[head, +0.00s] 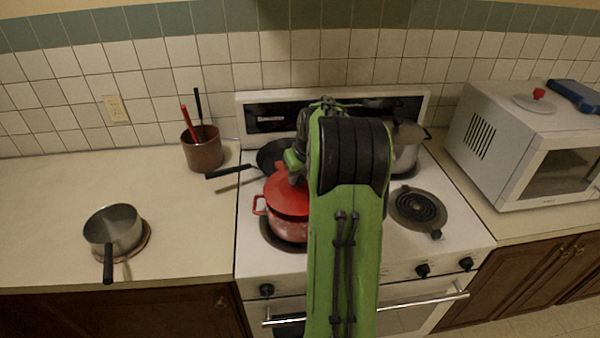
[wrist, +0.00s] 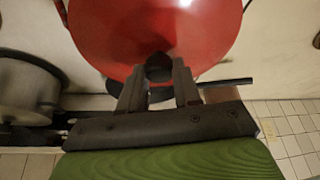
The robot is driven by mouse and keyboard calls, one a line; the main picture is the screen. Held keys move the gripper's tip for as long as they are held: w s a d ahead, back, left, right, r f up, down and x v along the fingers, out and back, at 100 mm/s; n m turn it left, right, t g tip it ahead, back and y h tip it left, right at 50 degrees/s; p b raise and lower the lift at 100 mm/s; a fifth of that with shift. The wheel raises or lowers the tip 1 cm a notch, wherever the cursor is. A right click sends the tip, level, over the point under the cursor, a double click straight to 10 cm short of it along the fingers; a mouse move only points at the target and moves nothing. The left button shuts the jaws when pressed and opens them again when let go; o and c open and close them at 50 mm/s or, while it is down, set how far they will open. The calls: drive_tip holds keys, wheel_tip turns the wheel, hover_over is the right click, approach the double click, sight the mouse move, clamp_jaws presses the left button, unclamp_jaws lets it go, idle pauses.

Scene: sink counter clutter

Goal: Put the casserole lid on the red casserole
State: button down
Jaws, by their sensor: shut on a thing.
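The red casserole (head: 288,229) stands on the front left burner of the stove, partly hidden behind my arm. The red casserole lid (head: 285,195) is right over its opening and looks somewhat tilted; I cannot tell whether it rests fully on the rim. In the wrist view the glossy red lid (wrist: 150,28) fills the top middle. My gripper (wrist: 159,78) is shut on its dark knob (wrist: 158,67). In the head view my arm hides most of the grip.
A black pan (head: 272,154) is behind the casserole, and a grey pot (head: 407,148) is on the back right burner. The front right burner (head: 418,207) is empty. A saucepan (head: 113,230) and utensil crock (head: 203,150) stand left; a microwave (head: 510,150) bears a white lid (head: 525,104).

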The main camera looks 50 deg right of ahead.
drive_tip(key=shift+f+b, duration=0.65)
drive_tip(key=shift+f, duration=0.4)
drive_tip(key=shift+f, duration=0.25)
drive_tip(key=shift+a, duration=0.1)
drive_tip(key=c, duration=0.7)
unclamp_jaws()
drive_tip(key=shift+s+f, duration=0.1)
drive_tip(key=p+v, duration=0.2)
drive_tip(key=v, duration=1.3)
drive_tip(key=shift+s+a+r, duration=0.1)
drive_tip(key=shift+s+r, duration=0.1)
drive_tip(key=shift+r, duration=0.15)
